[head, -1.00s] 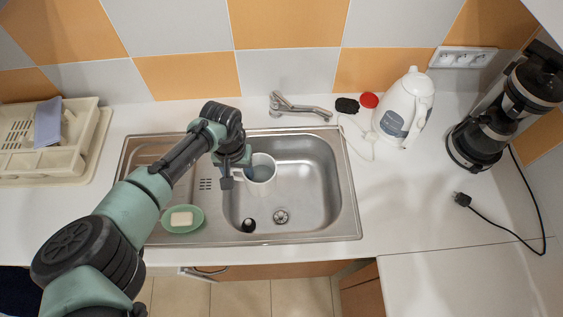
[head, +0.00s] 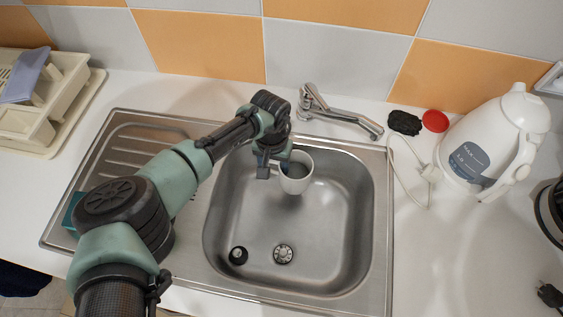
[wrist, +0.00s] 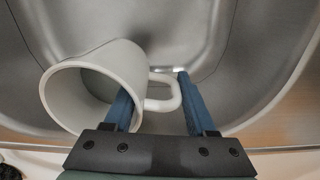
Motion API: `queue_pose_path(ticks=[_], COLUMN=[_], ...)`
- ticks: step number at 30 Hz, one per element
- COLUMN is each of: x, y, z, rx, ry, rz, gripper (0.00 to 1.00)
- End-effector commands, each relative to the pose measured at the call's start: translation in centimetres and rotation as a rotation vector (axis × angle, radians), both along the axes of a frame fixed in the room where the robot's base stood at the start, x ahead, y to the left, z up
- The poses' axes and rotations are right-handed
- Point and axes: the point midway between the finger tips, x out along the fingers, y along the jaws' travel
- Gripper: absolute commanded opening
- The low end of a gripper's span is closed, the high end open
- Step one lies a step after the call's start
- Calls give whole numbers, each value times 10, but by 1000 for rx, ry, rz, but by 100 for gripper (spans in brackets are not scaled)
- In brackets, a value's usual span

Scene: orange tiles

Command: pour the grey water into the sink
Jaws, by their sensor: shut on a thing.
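A white mug (head: 297,183) is held over the upper left part of the steel sink basin (head: 330,235). Its inside looks grey in the head view, and I cannot tell water from shadow. In the wrist view the mug (wrist: 113,62) is left of centre, with its mouth facing the lower left. My gripper (head: 270,166) is at the mug's left side in the head view. In the wrist view its two blue fingers (wrist: 155,88) are around the mug's handle (wrist: 172,93). No stream of water shows.
The tap (head: 335,110) stands behind the basin. The drain (head: 283,253) and a black plug (head: 238,255) are at the basin's front. A white kettle (head: 492,140), a red lid (head: 435,121) and a black sponge-like item (head: 404,123) stand right. A dish rack (head: 45,100) is far left.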

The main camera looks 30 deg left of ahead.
Motion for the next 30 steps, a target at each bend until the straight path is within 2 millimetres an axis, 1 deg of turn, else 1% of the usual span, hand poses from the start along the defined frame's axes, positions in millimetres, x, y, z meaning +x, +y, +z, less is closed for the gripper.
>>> queue_pose_path(ticks=[1, 4, 13, 30], x=[1, 1, -2, -9], y=[0, 0, 1, -2], z=[-8, -10, -5, 1], rx=[-1, 0, 8, 29], ry=[-2, -3, -38, -167], rz=[0, 0, 2, 1], gripper=[0, 0, 0, 0])
